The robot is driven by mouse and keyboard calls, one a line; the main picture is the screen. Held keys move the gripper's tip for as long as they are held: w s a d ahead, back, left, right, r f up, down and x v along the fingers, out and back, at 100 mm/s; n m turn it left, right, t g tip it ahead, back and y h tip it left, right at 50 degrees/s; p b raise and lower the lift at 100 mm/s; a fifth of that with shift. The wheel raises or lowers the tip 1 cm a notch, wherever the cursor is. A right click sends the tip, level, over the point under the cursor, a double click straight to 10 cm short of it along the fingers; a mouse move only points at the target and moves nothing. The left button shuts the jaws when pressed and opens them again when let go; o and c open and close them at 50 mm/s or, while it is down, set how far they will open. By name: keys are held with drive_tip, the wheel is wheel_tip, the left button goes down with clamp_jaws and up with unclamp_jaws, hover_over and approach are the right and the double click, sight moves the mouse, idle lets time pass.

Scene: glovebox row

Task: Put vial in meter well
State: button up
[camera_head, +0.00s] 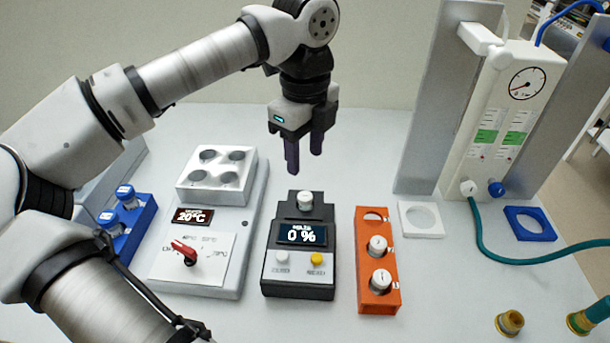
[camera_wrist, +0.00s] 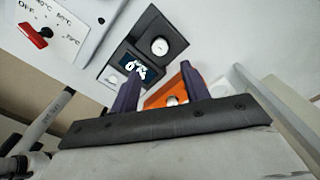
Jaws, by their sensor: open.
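The black meter (camera_head: 300,262) stands mid-table with its display reading 0 %. A vial with a pale cap (camera_head: 305,200) sits upright in the well at its back; the cap also shows in the wrist view (camera_wrist: 160,46). Its lower body is hidden in the well. My gripper (camera_head: 304,162) hangs above and behind the meter, fingers pointing down, open and empty, apart from the vial. In the wrist view the two dark fingers (camera_wrist: 159,88) are spread with nothing between them. The orange rack (camera_head: 377,300) right of the meter holds two capped vials (camera_head: 379,262); its rear hole is empty.
A white heater block (camera_head: 250,225) with several empty wells and a 20°C display stands left of the meter. A blue rack (camera_head: 135,235) with two vials is farther left. Right are a white ring holder (camera_head: 402,230), a blue ring holder (camera_head: 540,235), a teal hose (camera_head: 520,258) and brass fittings (camera_head: 509,322).

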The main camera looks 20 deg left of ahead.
drive_tip(key=shift+r, duration=1.6)
